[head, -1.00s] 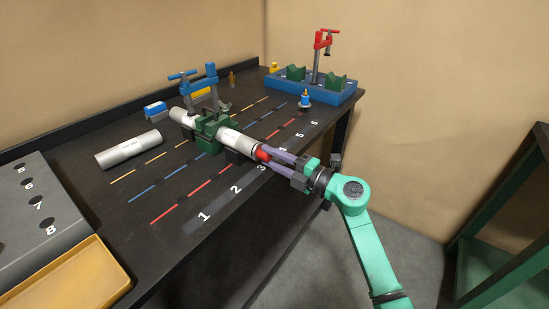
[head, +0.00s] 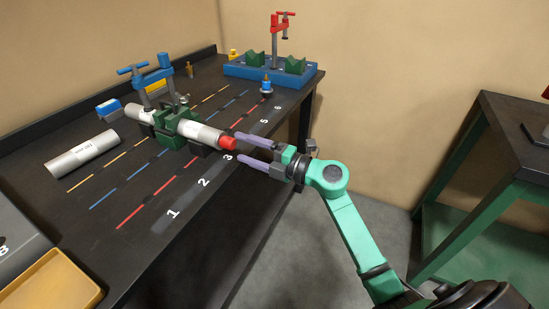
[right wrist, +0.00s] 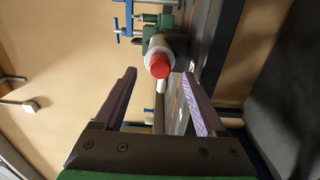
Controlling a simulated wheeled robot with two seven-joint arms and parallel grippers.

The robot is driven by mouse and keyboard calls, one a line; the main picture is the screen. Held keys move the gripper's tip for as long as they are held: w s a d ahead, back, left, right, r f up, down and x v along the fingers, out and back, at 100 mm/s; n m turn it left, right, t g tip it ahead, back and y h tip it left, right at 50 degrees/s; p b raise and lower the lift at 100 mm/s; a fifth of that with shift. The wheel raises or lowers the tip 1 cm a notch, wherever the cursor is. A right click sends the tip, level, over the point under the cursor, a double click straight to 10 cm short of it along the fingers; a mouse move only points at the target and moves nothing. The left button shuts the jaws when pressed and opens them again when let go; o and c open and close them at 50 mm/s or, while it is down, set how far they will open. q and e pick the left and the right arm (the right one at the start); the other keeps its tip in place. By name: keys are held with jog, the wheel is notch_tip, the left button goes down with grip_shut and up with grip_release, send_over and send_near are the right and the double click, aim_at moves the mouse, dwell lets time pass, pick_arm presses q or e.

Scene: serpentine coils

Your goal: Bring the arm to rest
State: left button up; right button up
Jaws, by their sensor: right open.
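My right gripper (head: 245,149) is open and empty, its two purple fingers pointing at the red-tipped end of a white tube. The red tip (head: 229,142) lies just beyond the fingertips, apart from them. In the right wrist view the open fingers (right wrist: 158,92) frame the red tip (right wrist: 160,66) with a gap around it. The white tube (head: 198,132) rests in a green clamp holder (head: 174,125) with a blue clamp (head: 151,82) over it. My right arm, teal, comes in from the lower right. My left gripper is not in view.
A loose white cylinder (head: 82,153) lies on the dark bench (head: 130,245), left of the holder. A blue fixture (head: 262,72) with a red clamp (head: 275,36) stands at the back. A green-framed table (head: 455,215) stands at right. A yellow tray (head: 50,283) sits at lower left.

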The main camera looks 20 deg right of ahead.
jog(key=b+v, duration=0.1)
jog(key=v, duration=1)
jog(key=w+d+f+m+t+h+p, duration=0.1)
jog(key=w+d+f+m+h+p, duration=0.1)
jog(key=d+f+m+h, duration=0.45)
jog(key=w+d+f+m+t+h+p, duration=0.1)
jog(key=w+d+f+m+h+p, duration=0.2)
jog(key=f+m, duration=0.65)
jog(key=s+d+f+m+g+h+p, duration=0.1)
jog(key=s+f+g, duration=0.15)
jog(key=f, duration=0.55)
jog(key=s+d+f+m+g+h+p, duration=0.1)
jog(key=s+f+m, duration=0.1)
jog(key=s+f, duration=0.35)
jog(key=s+a+f+m+g+p, duration=0.25)
jog(key=s+f+g, duration=0.45)
jog(key=s+f, duration=0.95)
jog(key=s+a+f+m+g, duration=0.1)
jog(key=s+a+f+g, duration=0.1)
jog(key=s, duration=0.5)
jog(key=s+a+f+m+g+p, duration=0.1)
jog(key=s+a+f+g, duration=0.1)
jog(key=s, duration=0.6)
jog(key=shift+f, duration=0.7)
jog(key=shift+w+g, duration=0.1)
jog(key=shift+g, duration=0.15)
